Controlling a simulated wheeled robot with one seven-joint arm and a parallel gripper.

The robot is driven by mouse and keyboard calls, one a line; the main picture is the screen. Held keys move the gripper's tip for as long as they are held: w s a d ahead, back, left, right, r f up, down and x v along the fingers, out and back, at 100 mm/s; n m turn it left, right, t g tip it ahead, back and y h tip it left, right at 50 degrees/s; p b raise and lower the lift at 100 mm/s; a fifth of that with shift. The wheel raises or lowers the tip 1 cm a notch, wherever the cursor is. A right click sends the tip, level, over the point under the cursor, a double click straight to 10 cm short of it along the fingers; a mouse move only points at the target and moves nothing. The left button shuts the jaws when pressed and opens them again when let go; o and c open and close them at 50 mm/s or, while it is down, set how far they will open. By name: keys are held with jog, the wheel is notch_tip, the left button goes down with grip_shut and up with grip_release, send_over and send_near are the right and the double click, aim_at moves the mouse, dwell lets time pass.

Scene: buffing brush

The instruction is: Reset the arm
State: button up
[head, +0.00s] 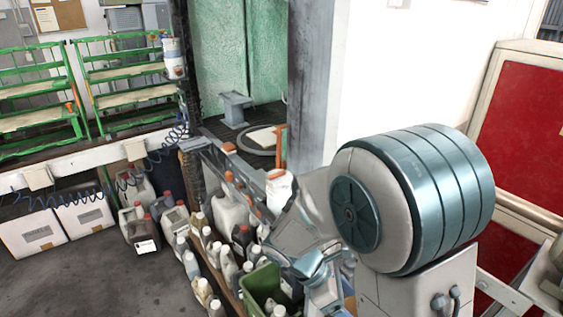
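The grey and teal links of my arm fill the middle right of the head view, with a large banded round housing at the upper end. The fingers of my gripper cannot be made out in this view. The task names no other object, and I see nothing held. The links hide part of the floor and the wall behind them.
Several bottles and jugs (230,213) stand crowded left of the arm, by a green bin (262,284). Green racks (124,72) and white boxes (84,209) stand at left. A grey post (313,70) rises behind. Floor (85,280) at lower left is clear.

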jog(key=s+r+m+t+y, duration=0.5)
jog(key=r+m+y, duration=0.3)
jog(key=m, duration=1)
jog(key=shift+s+d+r, duration=0.45)
jog(key=shift+r, duration=1.05)
